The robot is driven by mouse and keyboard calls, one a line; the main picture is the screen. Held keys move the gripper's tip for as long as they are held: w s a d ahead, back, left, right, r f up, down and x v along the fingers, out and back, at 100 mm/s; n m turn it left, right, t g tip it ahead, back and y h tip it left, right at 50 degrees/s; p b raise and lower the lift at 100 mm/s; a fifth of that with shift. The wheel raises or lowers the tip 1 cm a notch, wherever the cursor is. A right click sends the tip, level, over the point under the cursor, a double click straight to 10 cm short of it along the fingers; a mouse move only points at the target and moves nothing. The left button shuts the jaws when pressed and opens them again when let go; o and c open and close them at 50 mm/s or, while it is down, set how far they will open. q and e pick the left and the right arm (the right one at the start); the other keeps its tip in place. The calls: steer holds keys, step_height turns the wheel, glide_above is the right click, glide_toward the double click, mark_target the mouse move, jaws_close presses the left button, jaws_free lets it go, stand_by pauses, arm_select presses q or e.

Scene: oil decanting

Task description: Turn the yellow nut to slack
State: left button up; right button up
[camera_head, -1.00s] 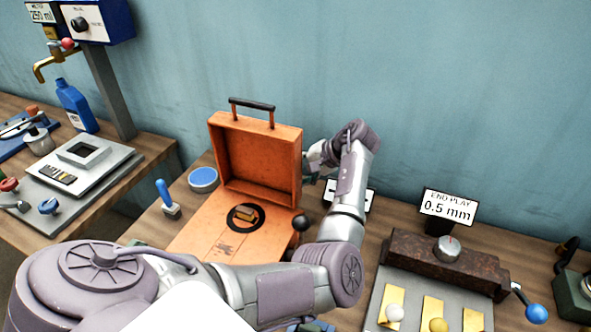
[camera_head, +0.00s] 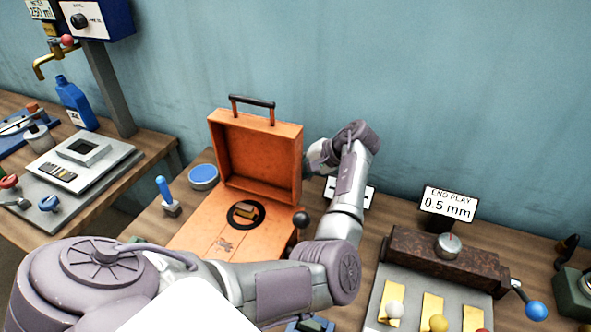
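I cannot make out a clear yellow nut. A brass-coloured block (camera_head: 246,211) sits in a black ring on the floor of an open orange case (camera_head: 205,240). My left arm reaches across the front and up along the case's right side. Its hand end is beside and partly behind the raised lid (camera_head: 262,160); the fingers are hidden, so I cannot tell whether they are open or what they touch. My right gripper is not in view. A yellow ball (camera_head: 438,323) rests at a brass plate at lower right.
A white sign (camera_head: 366,198) is partly covered by my arm. At right stand a rusty block (camera_head: 412,258) with a grey dial (camera_head: 448,245), a blue-knobbed crank (camera_head: 536,311) and an "END PLAY 0.5 mm" display (camera_head: 448,204). A blue-handled lever (camera_head: 165,190) stands left of the case.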

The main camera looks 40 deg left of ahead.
arm_select(q)
steer(key=y+b, duration=0.1)
steer(key=y, duration=0.1)
steer(key=shift+f+g+y+b, duration=0.3)
steer(key=shift+f+g+b, duration=0.05)
steer(key=shift+g+b, duration=0.05)
steer(key=shift+f+g+y+b, duration=0.1)
steer(key=shift+g+y+b, duration=0.2)
steer(key=shift+y+b, duration=0.7)
steer(key=shift+d+g+y+b, duration=0.15)
steer(key=shift+g+y+b, duration=0.15)
steer(key=shift+y+b, duration=0.75)
steer(key=o, duration=1.2)
steer(key=shift+c, duration=0.2)
steer(key=v, duration=1.2)
steer(key=shift+r, duration=0.25)
steer(key=shift+w, duration=0.15)
